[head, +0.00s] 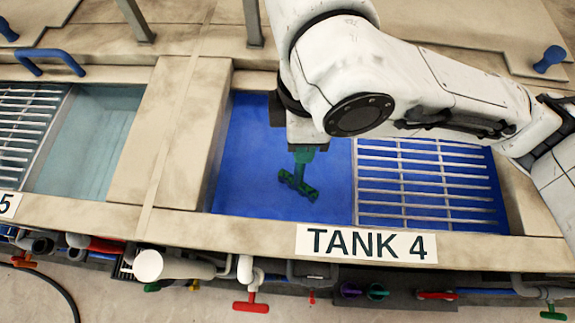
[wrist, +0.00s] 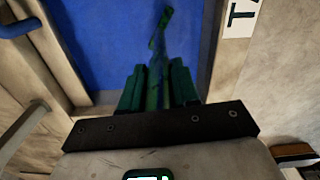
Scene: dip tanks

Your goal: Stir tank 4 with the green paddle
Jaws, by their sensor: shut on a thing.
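Tank 4 (head: 238,150), marked by a white "TANK 4" label (head: 366,244), holds deep blue liquid. Its left part is open; a metal grate (head: 425,185) covers its right part. My gripper (head: 303,152) points down over the open part, shut on the green paddle (head: 298,184). The paddle's darker crosspiece end shows against the blue, below the jaws; I cannot tell exactly how deep it sits. In the wrist view the paddle (wrist: 157,45) extends from between the green-looking fingers of my gripper (wrist: 157,82) over the blue liquid (wrist: 100,40). The fingers hide its upper end.
Tank 5 (head: 88,140), with paler grey-blue liquid and its own grate (head: 25,120), lies left beyond a wide beige divider (head: 165,140). Beige rims surround tank 4. Pipes and a red valve handle (head: 251,307) run along the front below. A blue handle (head: 50,60) stands at the upper left.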

